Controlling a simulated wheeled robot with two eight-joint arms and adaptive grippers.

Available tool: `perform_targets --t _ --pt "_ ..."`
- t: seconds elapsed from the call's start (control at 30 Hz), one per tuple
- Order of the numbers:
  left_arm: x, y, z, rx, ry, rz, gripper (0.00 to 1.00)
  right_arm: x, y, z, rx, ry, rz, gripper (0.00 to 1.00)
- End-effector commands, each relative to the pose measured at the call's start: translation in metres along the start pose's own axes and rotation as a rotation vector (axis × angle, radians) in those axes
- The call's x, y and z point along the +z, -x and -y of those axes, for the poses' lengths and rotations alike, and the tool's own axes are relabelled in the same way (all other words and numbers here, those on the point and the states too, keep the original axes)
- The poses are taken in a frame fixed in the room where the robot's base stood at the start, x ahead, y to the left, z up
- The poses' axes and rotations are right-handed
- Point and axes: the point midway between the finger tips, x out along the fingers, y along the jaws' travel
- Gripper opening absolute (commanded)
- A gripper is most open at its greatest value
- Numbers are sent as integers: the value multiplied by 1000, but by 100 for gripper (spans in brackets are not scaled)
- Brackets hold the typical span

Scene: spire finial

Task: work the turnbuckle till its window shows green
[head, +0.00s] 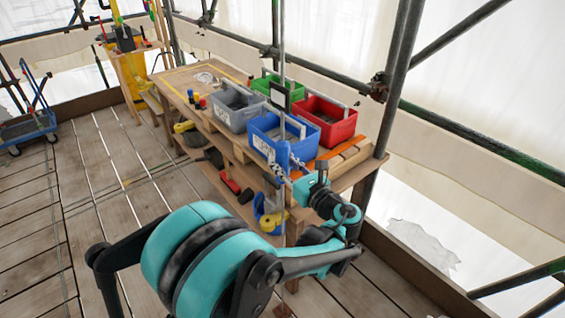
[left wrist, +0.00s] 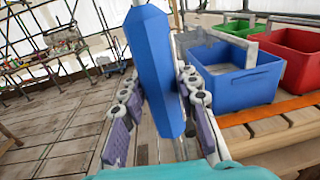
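The turnbuckle's blue faceted body (head: 283,157) sits on a thin vertical rod in front of the bench in the head view. It shows large and slightly tilted in the left wrist view (left wrist: 155,70). My left gripper (head: 302,180) is at the body's lower part. In the left wrist view its two fingers (left wrist: 160,105) stand spread on either side of the blue body, the right finger close to it. Whether they touch it I cannot tell. No green window shows on the visible faces. My right gripper is not in view.
A wooden bench (head: 178,88) carries grey (head: 237,108), green (head: 272,84), blue (head: 268,128) and red (head: 322,120) bins close behind the rod. Scaffold poles (head: 398,70) stand right.

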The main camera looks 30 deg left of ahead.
Motion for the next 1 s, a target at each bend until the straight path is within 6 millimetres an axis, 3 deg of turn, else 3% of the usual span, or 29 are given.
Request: perform_targets --t 0.47,1.0 --pt "0 0 2 82 0 0 1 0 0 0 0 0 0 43" --pt "0 0 1 482 0 -1 1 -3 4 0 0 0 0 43"
